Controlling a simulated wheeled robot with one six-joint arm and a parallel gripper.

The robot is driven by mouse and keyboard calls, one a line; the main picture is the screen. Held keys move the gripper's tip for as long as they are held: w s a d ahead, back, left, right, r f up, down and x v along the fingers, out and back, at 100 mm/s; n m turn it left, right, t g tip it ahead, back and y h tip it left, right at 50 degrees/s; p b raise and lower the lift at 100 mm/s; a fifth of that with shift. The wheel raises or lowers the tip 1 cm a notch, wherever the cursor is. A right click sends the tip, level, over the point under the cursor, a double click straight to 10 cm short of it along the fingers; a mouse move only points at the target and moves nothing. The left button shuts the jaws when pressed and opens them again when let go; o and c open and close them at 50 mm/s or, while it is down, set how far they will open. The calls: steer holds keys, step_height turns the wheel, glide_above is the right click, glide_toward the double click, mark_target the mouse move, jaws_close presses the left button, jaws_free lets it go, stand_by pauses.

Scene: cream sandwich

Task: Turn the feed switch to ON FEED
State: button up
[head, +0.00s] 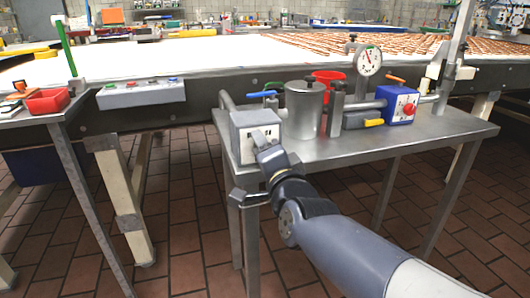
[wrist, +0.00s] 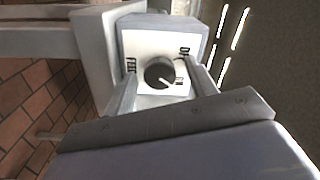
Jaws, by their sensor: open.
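The feed switch is a round black knob (wrist: 158,70) on a white label plate, on the front of a grey box (wrist: 138,22). A white pointer mark on the knob points to the lower right in the wrist view. Small dark lettering stands left, upper right and lower right of the knob, too small to read surely. In the head view the grey box (head: 243,124) sits at the table's left front corner, and my arm hides the knob. My gripper (wrist: 164,86) is open, with one finger on each side of the knob; contact cannot be told.
A long conveyor (head: 200,57) runs behind. Tiled floor lies open in front.

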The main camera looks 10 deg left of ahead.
steer(key=p+v, duration=0.3)
steer(key=v, duration=0.7)
steer(key=shift+s+d, duration=0.2)
steer(key=shift+s, duration=0.15)
steer(key=b+x, duration=0.2)
steer(key=x, duration=0.9)
steer(key=shift+b, duration=0.4)
steer(key=shift+s+d, duration=0.1)
steer(key=shift+s, duration=0.05)
